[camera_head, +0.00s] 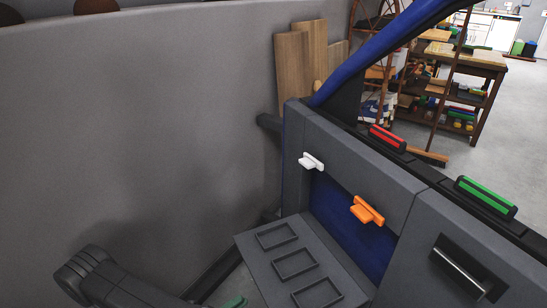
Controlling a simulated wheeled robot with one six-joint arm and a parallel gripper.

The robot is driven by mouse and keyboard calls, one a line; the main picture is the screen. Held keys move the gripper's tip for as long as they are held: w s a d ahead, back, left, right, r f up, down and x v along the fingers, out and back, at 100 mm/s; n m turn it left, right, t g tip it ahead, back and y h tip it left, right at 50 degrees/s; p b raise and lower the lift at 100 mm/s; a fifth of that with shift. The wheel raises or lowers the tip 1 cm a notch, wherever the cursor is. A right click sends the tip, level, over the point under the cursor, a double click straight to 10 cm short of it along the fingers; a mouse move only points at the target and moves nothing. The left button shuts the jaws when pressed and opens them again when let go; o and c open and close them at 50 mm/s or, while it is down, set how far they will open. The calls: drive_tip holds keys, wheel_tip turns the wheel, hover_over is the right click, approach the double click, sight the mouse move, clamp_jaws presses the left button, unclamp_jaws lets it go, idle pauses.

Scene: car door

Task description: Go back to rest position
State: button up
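My gripper is not in view. A rounded dark grey arm link, which looks like mine, shows at the lower left, and its far end leaves the picture. The car door (410,172) stands at the right, with a dark grey panel and a blue inner face. A white clip-like piece (312,162) sits at the upper left of the panel opening. An orange piece (367,210) sits to its right, at the opening's upper edge. A red block (387,139) and a green block (486,196) rest along the door's top ledge. A metal handle (461,272) is at the lower right.
A grey sloping panel (255,246) with three empty rectangular frames lies below the opening. A large grey curved wall (130,130) fills the left. Wooden boards (291,75) and a workbench with shelves (482,67) stand behind. A small teal piece (233,302) shows at the bottom edge.

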sight(274, 283)
drive_tip(key=shift+w+d+r+b, duration=0.4)
drive_tip(key=shift+w+d, duration=0.5)
drive_tip(key=shift+d, duration=0.85)
drive_tip(key=shift+w+d+r+b, duration=0.45)
drive_tip(key=shift+w+d, duration=0.45)
drive_tip(key=shift+d, duration=0.9)
drive_tip(key=shift+w+d+r+b, duration=0.25)
drive_tip(key=shift+w+d+b, duration=0.5)
drive_tip(key=shift+d, duration=1)
drive_tip(key=shift+w, duration=0.15)
